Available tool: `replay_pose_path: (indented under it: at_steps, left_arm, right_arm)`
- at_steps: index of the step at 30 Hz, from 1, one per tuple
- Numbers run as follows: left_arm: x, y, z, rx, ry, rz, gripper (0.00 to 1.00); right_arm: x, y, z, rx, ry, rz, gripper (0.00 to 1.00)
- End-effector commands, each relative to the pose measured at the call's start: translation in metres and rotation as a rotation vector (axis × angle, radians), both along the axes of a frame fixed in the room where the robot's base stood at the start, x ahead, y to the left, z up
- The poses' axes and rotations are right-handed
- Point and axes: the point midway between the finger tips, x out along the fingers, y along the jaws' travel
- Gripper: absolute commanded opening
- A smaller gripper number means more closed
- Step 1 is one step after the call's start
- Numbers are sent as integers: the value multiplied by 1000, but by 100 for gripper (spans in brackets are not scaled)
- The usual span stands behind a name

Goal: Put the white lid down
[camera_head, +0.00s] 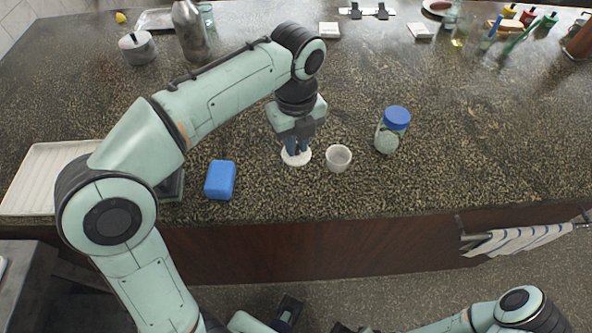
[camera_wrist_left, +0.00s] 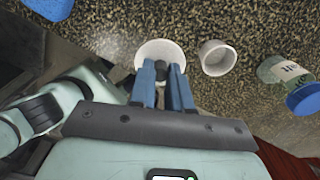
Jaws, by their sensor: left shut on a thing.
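The white lid (camera_head: 291,160) is a small round disc at the middle of the counter, just left of a small white cup (camera_head: 339,158). My left gripper (camera_head: 296,148) points down and is shut on the lid's dark knob. In the left wrist view the blue fingers close on the knob from both sides, and the white lid (camera_wrist_left: 152,47) shows beyond them. The lid looks flat and at or very near the counter top; I cannot tell whether it touches.
A blue block (camera_head: 220,180) lies left of the lid. A jar with a blue cap (camera_head: 397,117) stands right of the cup. A white tray (camera_head: 40,170) is at the far left, and a metal pot (camera_head: 137,48) is behind. The counter behind the cup is clear.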

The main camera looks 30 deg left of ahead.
Motion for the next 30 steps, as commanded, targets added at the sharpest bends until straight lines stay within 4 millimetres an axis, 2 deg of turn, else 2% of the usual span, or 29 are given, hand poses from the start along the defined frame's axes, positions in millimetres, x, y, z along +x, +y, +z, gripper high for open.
replay_pose_path:
  at_steps: [1,3,11,18,30]
  left_arm:
    - [-1,1,-16,1,5,1,0]
    - [-1,0,-29,1,3,1,0]
    - [0,0,-54,0,0,0,0]
    - [0,1,-88,1,2,1,0]
    - [0,0,-93,0,0,0,0]
  right_arm:
    - [-2,0,-6,0,2,1,43]
    - [-3,0,-9,0,3,0,43]
    - [-4,0,-13,0,4,0,43]
    - [-5,0,-21,0,6,0,43]
    - [-5,0,-22,0,3,0,43]
